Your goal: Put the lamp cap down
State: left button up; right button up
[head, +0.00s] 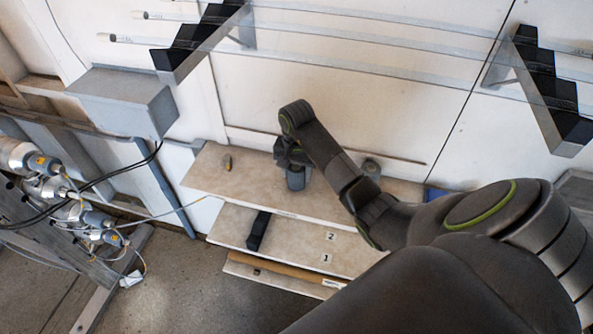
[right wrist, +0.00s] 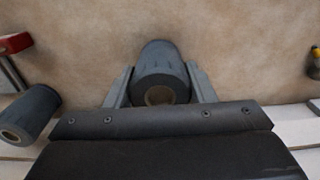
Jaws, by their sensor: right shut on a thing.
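My right gripper (head: 294,165) is shut on a dark grey lamp cap (head: 297,181) over the upper beige shelf board (head: 230,182). In the right wrist view the lamp cap (right wrist: 160,72) sits between the two fingers (right wrist: 160,85), with its open, ring-shaped end facing the camera. It is low over the board; I cannot tell whether it touches. My left gripper is not in view.
A similar grey cap (right wrist: 30,113) lies at the left in the right wrist view. A small yellow-and-dark item (head: 227,162) is on the board's left. A lower board (head: 290,236) holds a black block (head: 258,230). Metal pipe fittings (head: 45,188) stand at left.

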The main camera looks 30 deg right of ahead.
jog(key=o, duration=1.2)
jog(key=shift+f, duration=0.1)
jog(key=shift+c, duration=0.2)
jog(key=shift+r, duration=0.45)
notch_tip(320, 180, up, 4)
notch_tip(320, 180, up, 6)
jog(key=p, duration=0.5)
jog(key=shift+f, duration=0.1)
jog(key=shift+r+p, duration=0.75)
jog(key=shift+p, duration=0.3)
